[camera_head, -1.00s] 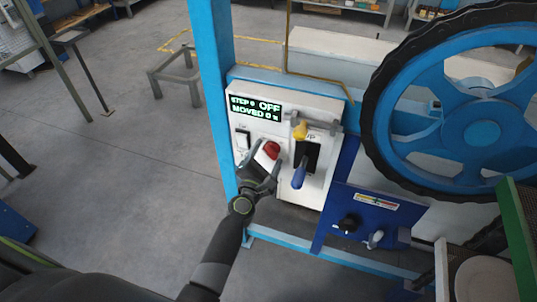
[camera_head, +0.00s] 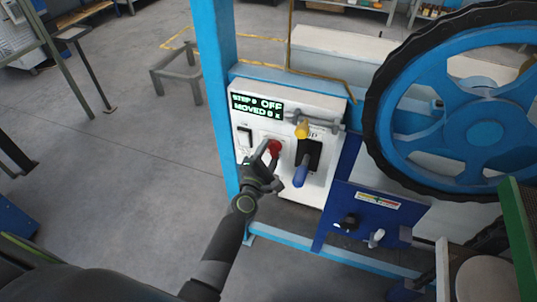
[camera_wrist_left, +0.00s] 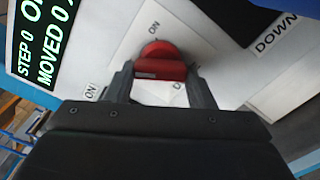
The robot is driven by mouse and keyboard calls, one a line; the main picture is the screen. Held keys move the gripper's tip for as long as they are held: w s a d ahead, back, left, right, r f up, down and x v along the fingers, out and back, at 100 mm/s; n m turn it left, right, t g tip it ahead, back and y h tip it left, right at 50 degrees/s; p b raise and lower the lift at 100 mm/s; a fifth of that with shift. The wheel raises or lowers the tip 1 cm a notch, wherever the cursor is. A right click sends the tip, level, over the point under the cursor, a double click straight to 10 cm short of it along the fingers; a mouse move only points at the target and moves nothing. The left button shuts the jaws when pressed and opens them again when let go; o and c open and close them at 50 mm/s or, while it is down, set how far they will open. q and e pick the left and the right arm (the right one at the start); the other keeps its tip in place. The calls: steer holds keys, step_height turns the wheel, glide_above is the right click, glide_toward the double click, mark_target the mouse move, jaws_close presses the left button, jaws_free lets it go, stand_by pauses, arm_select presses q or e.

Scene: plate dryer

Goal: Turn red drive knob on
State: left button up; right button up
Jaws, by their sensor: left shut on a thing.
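The red drive knob (camera_head: 275,147) sits on the white control panel (camera_head: 306,205). In the left wrist view the knob (camera_wrist_left: 160,62) lies between the two fingers of my left gripper (camera_wrist_left: 161,78), with an "ON" mark on the plate above it. My left gripper (camera_head: 268,156) is shut on the knob. The panel display (camera_head: 257,106) reads "STEP 0", "OFF" and "MOVED 0". My right gripper is not in view.
A blue-handled lever (camera_head: 301,174) with a yellow piece (camera_head: 302,130) above it stands right of the knob. A blue post (camera_head: 213,70) rises beside the panel. A large blue wheel (camera_head: 484,132) is at the right.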

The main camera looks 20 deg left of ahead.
arm_select(q)
steer(key=m, duration=0.7)
steer(key=shift+r, duration=0.25)
steer(key=m, duration=0.4)
steer(key=shift+r+m, duration=0.1)
steer(key=shift+m, duration=0.3)
steer(key=shift+r+m, duration=0.1)
steer(key=shift+m, duration=1.4)
steer(key=o, duration=1)
steer(key=shift+w, duration=0.1)
